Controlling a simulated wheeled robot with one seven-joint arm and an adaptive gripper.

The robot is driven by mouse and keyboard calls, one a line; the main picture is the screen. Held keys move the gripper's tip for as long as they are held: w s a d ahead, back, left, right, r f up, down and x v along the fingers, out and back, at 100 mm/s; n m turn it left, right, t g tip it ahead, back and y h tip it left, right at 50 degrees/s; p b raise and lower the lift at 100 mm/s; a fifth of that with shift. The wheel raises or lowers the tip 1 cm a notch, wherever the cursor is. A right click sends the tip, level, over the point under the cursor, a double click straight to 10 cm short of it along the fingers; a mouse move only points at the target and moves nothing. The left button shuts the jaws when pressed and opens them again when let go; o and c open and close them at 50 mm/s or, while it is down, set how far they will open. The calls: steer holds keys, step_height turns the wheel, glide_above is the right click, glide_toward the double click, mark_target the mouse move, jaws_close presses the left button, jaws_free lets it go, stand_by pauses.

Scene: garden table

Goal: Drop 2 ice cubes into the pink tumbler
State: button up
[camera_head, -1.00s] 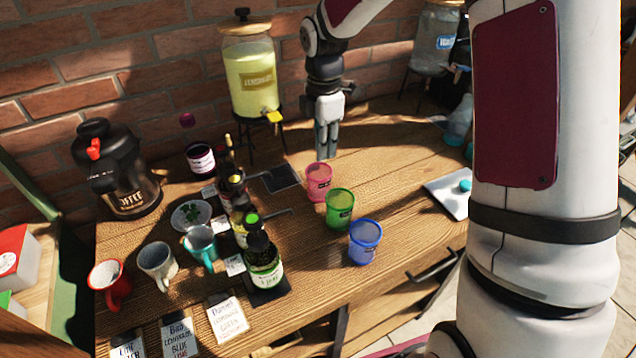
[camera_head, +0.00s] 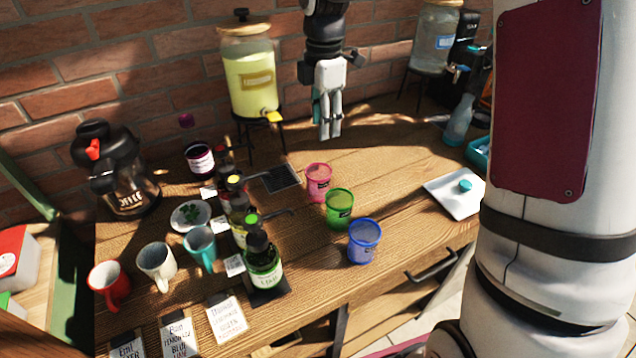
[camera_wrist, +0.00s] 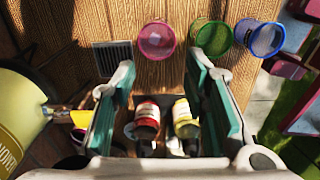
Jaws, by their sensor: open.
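The pink tumbler (camera_head: 318,184) stands upright on the wooden table, at the left end of a row with the green tumbler (camera_head: 339,210) and the blue tumbler (camera_head: 364,243). In the wrist view the pink tumbler (camera_wrist: 157,40) shows from above, just beyond the fingers; I cannot make out anything inside it. My gripper (camera_head: 328,133) points down, above and behind the pink tumbler in the head view. In the wrist view its fingers (camera_wrist: 162,77) are spread, with nothing held between them. I cannot make out any ice cubes.
Several syrup bottles (camera_head: 262,262) and mugs stand left of the tumblers. A lemonade dispenser (camera_head: 252,85) is at the back, and a water dispenser (camera_head: 432,42) at the back right. A white tray (camera_head: 446,199) with a teal round piece lies right. The table between tumblers and tray is clear.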

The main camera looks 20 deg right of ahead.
step_height(320, 180, up, 5)
steer(key=shift+r, duration=0.15)
stand_by(0.4)
steer(key=s+r+m+t+h, duration=0.1)
steer(key=s+r+m, duration=0.35)
steer(key=s, duration=0.25)
steer(key=s+r+m+t, duration=0.2)
steer(key=s+r+m, duration=0.1)
steer(key=s+m, duration=0.3)
steer(key=s+d+m+t+y, duration=0.1)
steer(key=s+m+t, duration=0.1)
steer(key=s+m, duration=0.7)
steer(key=s, duration=0.6)
steer(key=shift+f+t, duration=0.3)
steer(key=shift+f, duration=0.1)
